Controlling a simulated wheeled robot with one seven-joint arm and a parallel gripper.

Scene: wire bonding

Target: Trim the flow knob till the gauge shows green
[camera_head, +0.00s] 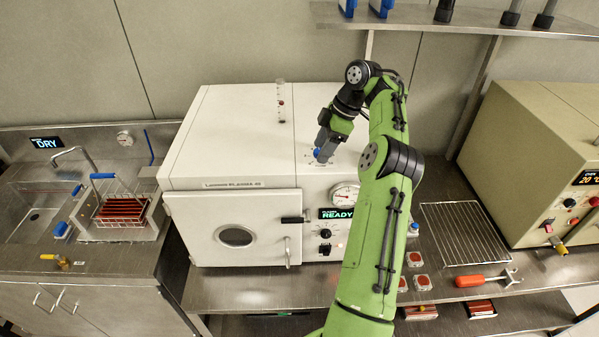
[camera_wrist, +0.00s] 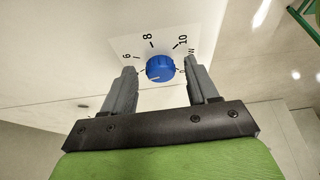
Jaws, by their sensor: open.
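The blue flow knob (camera_wrist: 160,68) sits on a white dial plate (camera_wrist: 127,45) with printed numbers, on top of the white plasma cleaner (camera_head: 235,130). In the wrist view my gripper (camera_wrist: 161,78) is open, with one finger on each side of the knob and a gap at both sides. In the head view the knob (camera_head: 317,153) shows just below my gripper (camera_head: 322,146). A clear flow tube with a red float (camera_head: 281,102) stands on the cleaner's top. A round pressure gauge (camera_head: 345,195) is on the front, its reading too small to tell.
The cleaner's front has a lit READY display (camera_head: 337,213) and a closed door with a round window (camera_head: 235,236). A wire rack (camera_head: 464,233) and a beige oven (camera_head: 540,150) stand at right. A sink (camera_head: 35,215) is at left. A shelf (camera_head: 470,18) hangs above.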

